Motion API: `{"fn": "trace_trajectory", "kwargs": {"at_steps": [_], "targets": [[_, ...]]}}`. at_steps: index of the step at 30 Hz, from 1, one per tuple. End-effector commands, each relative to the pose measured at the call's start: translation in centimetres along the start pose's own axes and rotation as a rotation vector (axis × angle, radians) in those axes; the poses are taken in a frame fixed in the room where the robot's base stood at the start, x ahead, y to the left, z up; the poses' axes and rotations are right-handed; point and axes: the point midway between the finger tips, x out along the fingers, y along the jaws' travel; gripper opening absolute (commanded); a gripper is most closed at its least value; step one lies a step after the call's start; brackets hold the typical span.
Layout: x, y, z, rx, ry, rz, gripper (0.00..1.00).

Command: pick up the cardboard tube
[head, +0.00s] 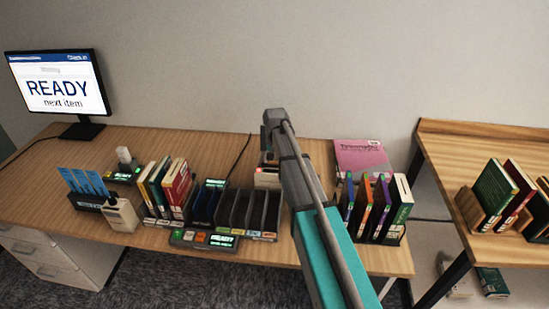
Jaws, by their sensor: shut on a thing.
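I see no cardboard tube in the head view. My arm reaches up across the middle of the picture, with a teal link at the bottom and grey links above. It hides part of the desk behind it. I cannot make out my gripper or its fingertips, so what it holds does not show.
A wooden desk (45,184) carries a monitor (57,84), a dark slotted rack (246,212), upright books (172,182) and a pink book (360,156). More books (378,205) stand right of my arm. A second wooden table (459,155) is at right. Bare desk shows behind the rack.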

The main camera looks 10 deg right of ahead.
Motion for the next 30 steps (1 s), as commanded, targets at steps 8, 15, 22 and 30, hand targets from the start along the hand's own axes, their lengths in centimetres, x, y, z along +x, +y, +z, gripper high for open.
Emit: {"fn": "trace_trajectory", "kwargs": {"at_steps": [8,15,22,30], "targets": [[-4.0,0.8,3.0,0.000,0.000,0.000,0.66],[-6.0,2.2,7.7,0.000,0.000,0.000,0.66],[-7.1,2.9,10.4,0.000,0.000,0.000,0.66],[-7.5,3.2,11.5,0.000,0.000,0.000,0.66]]}}
